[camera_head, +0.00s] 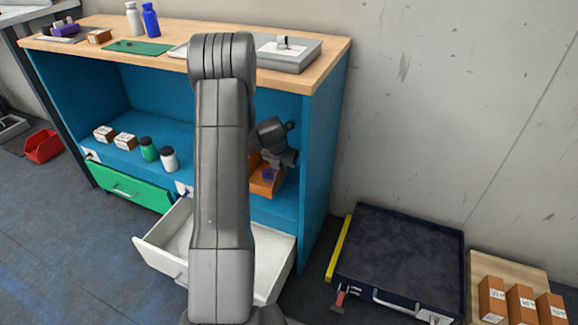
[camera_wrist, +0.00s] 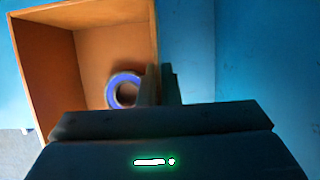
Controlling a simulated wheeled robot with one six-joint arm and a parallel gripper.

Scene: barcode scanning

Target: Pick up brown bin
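The brown bin (camera_head: 262,187) is an open orange-brown box in the blue shelf compartment, partly hidden behind my arm in the head view. In the wrist view the bin (camera_wrist: 60,75) fills the upper left, and a blue-purple ring (camera_wrist: 124,90) lies inside it. My gripper (camera_wrist: 161,70) is at the bin's right wall. One finger is on the inner side and one on the outer side, with only a narrow gap between them, so it looks shut on that wall. The head view shows my gripper (camera_head: 268,160) at the bin from above.
The blue shelf wall (camera_head: 318,150) stands close on the right. Jars (camera_head: 149,149) and small boxes (camera_head: 104,133) stand on the shelf to the left. The worktop (camera_head: 330,62) is overhead. A white drawer (camera_head: 160,258) stands open below.

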